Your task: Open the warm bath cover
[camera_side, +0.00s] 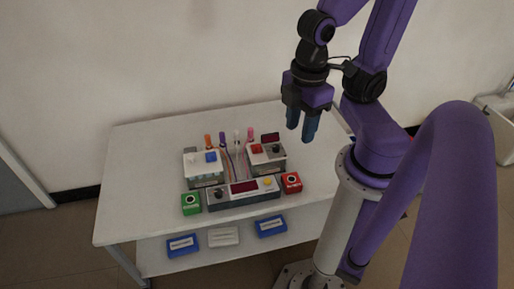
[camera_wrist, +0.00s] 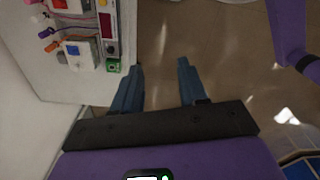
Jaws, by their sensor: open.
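A white unit with a red square piece on top (camera_side: 257,148) stands at the right rear of the equipment group, with a small dark display behind it. A similar white unit with a blue square piece on top (camera_side: 210,156) stands at the left; it also shows in the wrist view (camera_wrist: 77,52). I cannot tell from marks which is the warm bath; both tops look closed. My gripper (camera_side: 302,125) is open and empty, pointing down above the table's right side, apart from both units. In the wrist view its blue fingers (camera_wrist: 160,70) are spread over floor.
A control panel (camera_side: 243,193) with a red display stands in front, between a green box (camera_side: 191,203) and a red box (camera_side: 291,182).

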